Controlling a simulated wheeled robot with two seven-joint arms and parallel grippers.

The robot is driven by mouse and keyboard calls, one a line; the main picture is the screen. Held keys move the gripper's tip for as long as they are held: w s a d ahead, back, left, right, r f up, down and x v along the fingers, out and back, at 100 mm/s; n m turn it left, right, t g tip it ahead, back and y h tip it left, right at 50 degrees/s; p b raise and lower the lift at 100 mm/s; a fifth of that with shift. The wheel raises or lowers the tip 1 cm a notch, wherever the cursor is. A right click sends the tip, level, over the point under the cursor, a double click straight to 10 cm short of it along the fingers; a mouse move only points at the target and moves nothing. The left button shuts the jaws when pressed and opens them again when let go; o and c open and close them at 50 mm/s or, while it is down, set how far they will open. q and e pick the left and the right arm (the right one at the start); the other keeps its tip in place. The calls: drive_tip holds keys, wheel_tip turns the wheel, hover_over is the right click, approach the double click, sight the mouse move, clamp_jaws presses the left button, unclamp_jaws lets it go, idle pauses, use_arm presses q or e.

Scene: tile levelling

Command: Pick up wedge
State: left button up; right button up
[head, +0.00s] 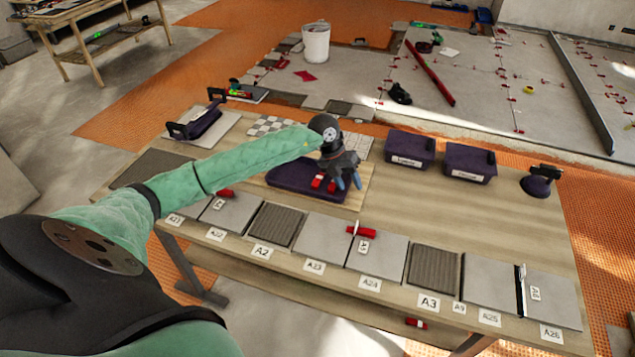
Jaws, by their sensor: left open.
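Red wedges (318,181) lie in a dark purple tray (285,185) on the workbench, just left of my left gripper's fingers. My left gripper (348,182) is open and points down over the right part of the tray. I cannot tell how high its fingertips are above the tray, and the hand hides part of it. Another red wedge (362,232) sits at the joint between tiles A23 and A24, beside a white clip. One more red wedge (225,193) is at the joint between tiles A21 and A22. My right gripper is not in view.
Two lidded purple boxes (409,148) and a dark suction-cup tool (541,180) stand along the bench's back right. Grey tiles (325,240) line the front edge. A white bucket (316,42) stands on the floor behind.

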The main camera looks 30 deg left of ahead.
sight(316, 182)
use_arm(q)
drive_tip(key=a+y, duration=0.1)
drive_tip(key=a, duration=0.3)
drive_tip(key=a+r+g+y, duration=0.1)
drive_tip(key=a+y, duration=0.1)
drive_tip(key=a, duration=0.2)
drive_tip(key=a+r+n+y, duration=0.1)
drive_tip(key=a, duration=0.3)
drive_tip(key=shift+w+a+y, duration=0.15)
drive_tip(key=shift+w+y, duration=0.15)
drive_tip(key=shift+w, duration=0.1)
drive_tip(key=shift+a, duration=0.2)
wheel_tip(316, 182, down, 2)
drive_tip(key=shift+f+p, duration=0.25)
drive_tip(key=shift+p, duration=0.25)
drive_tip(key=f+p, duration=0.1)
drive_tip(key=f, duration=0.1)
drive_tip(key=d+f+p, duration=0.1)
drive_tip(key=f, duration=0.1)
drive_tip(key=shift+s+p, duration=0.1)
drive_tip(key=shift+p, duration=0.2)
drive_tip(key=shift+f, duration=0.6)
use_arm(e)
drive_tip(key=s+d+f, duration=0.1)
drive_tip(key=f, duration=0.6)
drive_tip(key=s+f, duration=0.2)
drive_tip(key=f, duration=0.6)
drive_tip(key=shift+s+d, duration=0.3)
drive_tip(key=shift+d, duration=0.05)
